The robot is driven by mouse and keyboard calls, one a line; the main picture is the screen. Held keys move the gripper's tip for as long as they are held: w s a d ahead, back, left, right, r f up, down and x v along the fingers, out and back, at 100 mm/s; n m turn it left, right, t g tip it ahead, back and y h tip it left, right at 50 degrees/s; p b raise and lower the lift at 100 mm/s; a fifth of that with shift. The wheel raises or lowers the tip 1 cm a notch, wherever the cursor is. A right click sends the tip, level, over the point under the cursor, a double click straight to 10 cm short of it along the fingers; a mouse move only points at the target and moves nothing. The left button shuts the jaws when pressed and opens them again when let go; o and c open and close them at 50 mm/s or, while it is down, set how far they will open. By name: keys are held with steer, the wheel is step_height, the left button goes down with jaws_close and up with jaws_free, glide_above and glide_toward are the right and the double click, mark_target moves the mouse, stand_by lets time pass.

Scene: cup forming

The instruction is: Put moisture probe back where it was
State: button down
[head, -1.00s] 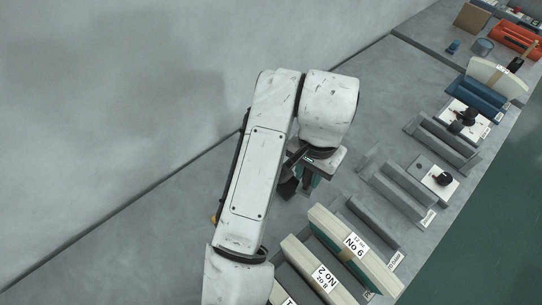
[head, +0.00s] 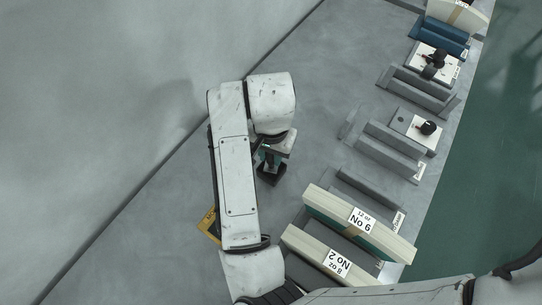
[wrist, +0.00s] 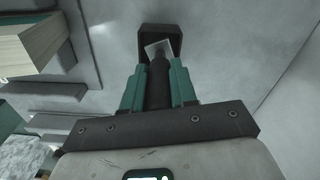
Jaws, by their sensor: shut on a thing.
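My gripper (wrist: 157,88) has its two green fingers closed on the dark, round shaft of the moisture probe (wrist: 158,72). In the head view my gripper (head: 268,157) is over the grey bench, left of the rows of blocks. A dark, square, cup-like piece (wrist: 174,30) is at the probe's far end, with a pale plate showing inside it. The same dark piece shows below the gripper in the head view (head: 271,176). I cannot tell whether it is part of the probe or a stand. The probe's tip is hidden.
A yellow-and-black label (head: 208,226) lies partly behind my arm. Blocks marked No 6 (head: 335,211) and No 2 (head: 318,248) stand front right. Grey racks (head: 385,148) and white plates with black knobs (head: 404,120) line the right edge. The bench between is clear.

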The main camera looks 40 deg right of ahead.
steer(key=shift+f, duration=1.3)
steer(key=shift+f, duration=0.1)
steer(key=c, duration=0.9)
jaws_free()
step_height(320, 180, up, 12)
steer(key=shift+r+p, duration=0.15)
steer(key=shift+p, duration=0.25)
